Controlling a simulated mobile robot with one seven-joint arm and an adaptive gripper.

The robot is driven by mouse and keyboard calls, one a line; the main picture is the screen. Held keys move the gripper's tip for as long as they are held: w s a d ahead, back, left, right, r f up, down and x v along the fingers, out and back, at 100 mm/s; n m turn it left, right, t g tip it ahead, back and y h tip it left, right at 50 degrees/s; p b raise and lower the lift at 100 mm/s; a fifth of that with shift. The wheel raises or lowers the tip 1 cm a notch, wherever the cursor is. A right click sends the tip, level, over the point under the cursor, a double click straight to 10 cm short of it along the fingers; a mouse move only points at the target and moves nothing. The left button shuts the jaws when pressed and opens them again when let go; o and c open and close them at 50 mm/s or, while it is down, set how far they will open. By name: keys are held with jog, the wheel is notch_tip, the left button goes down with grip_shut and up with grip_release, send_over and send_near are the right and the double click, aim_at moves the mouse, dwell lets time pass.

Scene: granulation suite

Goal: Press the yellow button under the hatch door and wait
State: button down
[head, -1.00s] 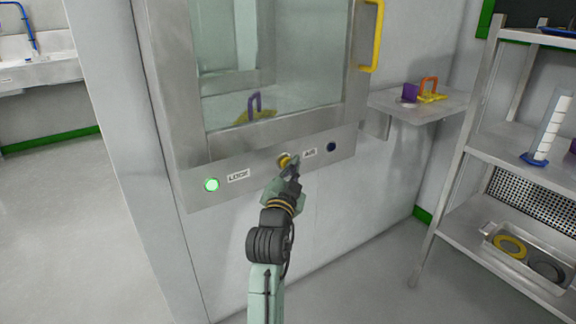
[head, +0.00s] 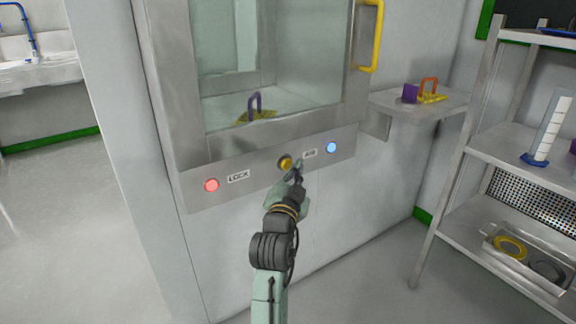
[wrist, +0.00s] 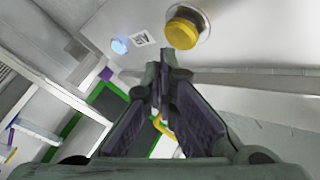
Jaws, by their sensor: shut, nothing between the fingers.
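The yellow button (head: 285,162) sits on the metal panel under the hatch door (head: 270,70), between the LOCK and AIR labels. It also shows large in the wrist view (wrist: 182,32), with a pale metal collar around it. My gripper (head: 298,168) is shut and empty, just right of the button in the head view. In the wrist view the closed fingertips (wrist: 160,68) are apart from the button. The lamp by LOCK (head: 211,185) glows red and the lamp by AIR (head: 331,147) glows blue. The hatch door is shut. Behind its glass is a yellow item with a purple handle (head: 255,104).
A yellow door handle (head: 372,36) sticks out at upper right. A small wall shelf (head: 425,104) holds a purple block and an orange-handled yellow item. A metal rack (head: 510,150) stands at right. The floor at left (head: 70,220) is clear.

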jog(key=shift+s+d, duration=0.75)
jog(key=shift+s, duration=0.3)
jog(key=shift+s+d, duration=0.75)
jog(key=shift+s, duration=0.25)
